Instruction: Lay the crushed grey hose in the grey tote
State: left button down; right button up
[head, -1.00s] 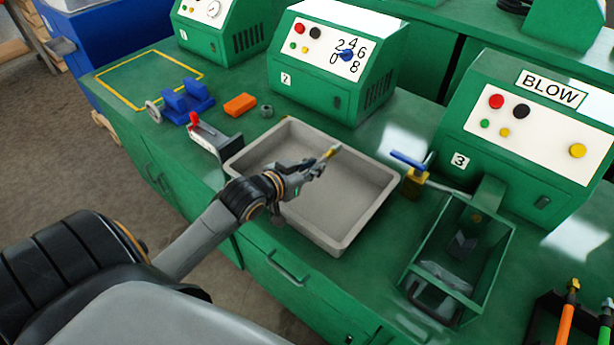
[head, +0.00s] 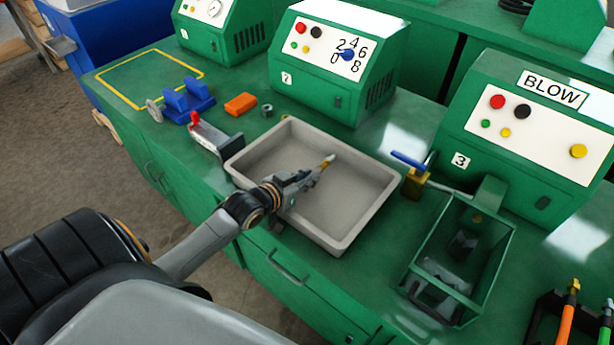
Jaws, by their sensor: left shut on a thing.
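The grey tote (head: 350,238) is a shallow, open tray on the green bench top. My left gripper (head: 312,177) reaches over its near left wall and is low inside it. It is shut on the grey hose (head: 322,168), of which a short piece with a brass-coloured end shows beyond the fingertips. The fingers hide the rest of the hose, so its crushed part cannot be made out. I cannot tell whether the hose touches the tote floor. My right gripper is not in view.
A blue-handled brass valve (head: 415,180) stands right of the tote, near a green open bin (head: 458,262). A red-handled tool (head: 210,135), an orange block (head: 240,104) and a blue vise (head: 187,101) lie to the left. Green machines stand behind. An orange hose (head: 567,320) is at lower right.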

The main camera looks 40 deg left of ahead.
pick_arm(q)
jog(key=shift+s+f, duration=0.1)
jog(key=shift+f, duration=0.25)
jog(key=c, duration=1.3)
grip_release()
jog(key=shift+f, duration=0.15)
jog(key=shift+c, duration=0.2)
jog(key=shift+o, duration=0.2)
jog(key=shift+s+d+f, duration=0.1)
jog(key=shift+f, duration=0.05)
jog(key=shift+s+r, duration=0.1)
jog(key=shift+r, duration=0.55)
jog(key=v, duration=1.1)
jog(key=shift+s+r, duration=0.2)
jog(key=shift+r, duration=0.25)
